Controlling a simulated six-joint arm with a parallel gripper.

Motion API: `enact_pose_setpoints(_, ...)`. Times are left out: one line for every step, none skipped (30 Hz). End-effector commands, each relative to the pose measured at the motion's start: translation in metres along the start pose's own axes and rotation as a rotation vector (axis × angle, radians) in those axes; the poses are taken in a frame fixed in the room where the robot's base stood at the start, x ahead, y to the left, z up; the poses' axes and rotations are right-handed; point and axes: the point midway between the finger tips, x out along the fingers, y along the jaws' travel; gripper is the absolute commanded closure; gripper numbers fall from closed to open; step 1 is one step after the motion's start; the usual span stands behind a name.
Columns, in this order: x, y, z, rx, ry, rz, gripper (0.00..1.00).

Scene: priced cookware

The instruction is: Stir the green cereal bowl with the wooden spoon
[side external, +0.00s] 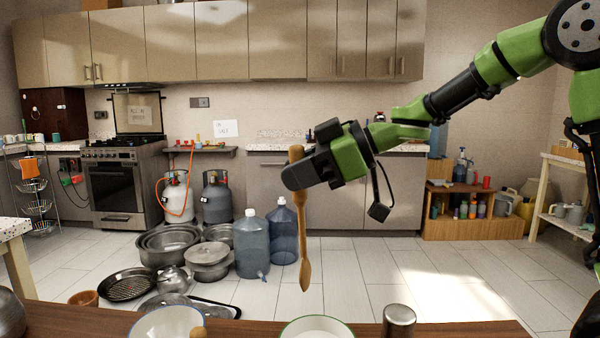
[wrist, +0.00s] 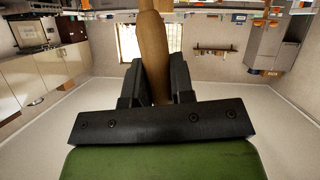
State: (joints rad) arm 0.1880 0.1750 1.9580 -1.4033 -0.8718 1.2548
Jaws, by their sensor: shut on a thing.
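The wooden spoon (side external: 303,250) hangs nearly upright with its wide end down. My gripper (side external: 298,172) is shut on its upper part; in the wrist view the spoon (wrist: 153,45) sits between the two dark fingers (wrist: 157,88). A white bowl with a green rim (side external: 317,326), which looks like the green cereal bowl, stands on the table at the bottom edge, partly cut off. The spoon's lower end shows above this bowl in the picture, apart from it. The bowl's contents cannot be made out.
A second pale bowl (side external: 165,324) stands to the left on the wooden table (side external: 455,330), with a small brown round thing (side external: 197,331) at its edge. A metal cup (side external: 399,319) stands right of the green-rimmed bowl. Pots and water jugs (side external: 252,245) are on the floor behind.

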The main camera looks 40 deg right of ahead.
Motion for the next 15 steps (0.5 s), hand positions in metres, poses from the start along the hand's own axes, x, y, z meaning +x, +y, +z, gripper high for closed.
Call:
enact_pose_setpoints(-0.003,-0.005,0.005,-0.028,0.006,-0.056,1.0)
enact_pose_setpoints(-0.005,-0.009,0.008,-0.047,0.011,-0.092,1.0)
enact_pose_setpoints(-0.007,-0.014,0.011,-0.071,0.019,-0.135,1.0)
enact_pose_setpoints(-0.009,-0.018,0.014,-0.088,0.024,-0.164,1.0)
enact_pose_setpoints(-0.011,-0.021,0.017,-0.104,0.029,-0.19,1.0)
enact_pose_setpoints(-0.014,-0.025,0.02,-0.124,0.035,-0.222,1.0)
enact_pose_setpoints(-0.016,-0.027,0.022,-0.136,0.039,-0.242,1.0)
enact_pose_setpoints(-0.017,-0.029,0.025,-0.146,0.042,-0.26,1.0)
enact_pose_setpoints(-0.019,-0.032,0.027,-0.16,0.047,-0.28,1.0)
enact_pose_setpoints(-0.02,-0.033,0.029,-0.168,0.049,-0.291,1.0)
enact_pose_setpoints(-0.021,-0.035,0.03,-0.174,0.051,-0.3,1.0)
enact_pose_setpoints(-0.022,-0.036,0.032,-0.179,0.052,-0.308,1.0)
enact_pose_setpoints(-0.022,-0.037,0.033,-0.182,0.054,-0.313,1.0)
enact_pose_setpoints(-0.022,-0.038,0.034,-0.184,0.054,-0.317,1.0)
enact_pose_setpoints(-0.021,-0.039,0.035,-0.185,0.055,-0.319,1.0)
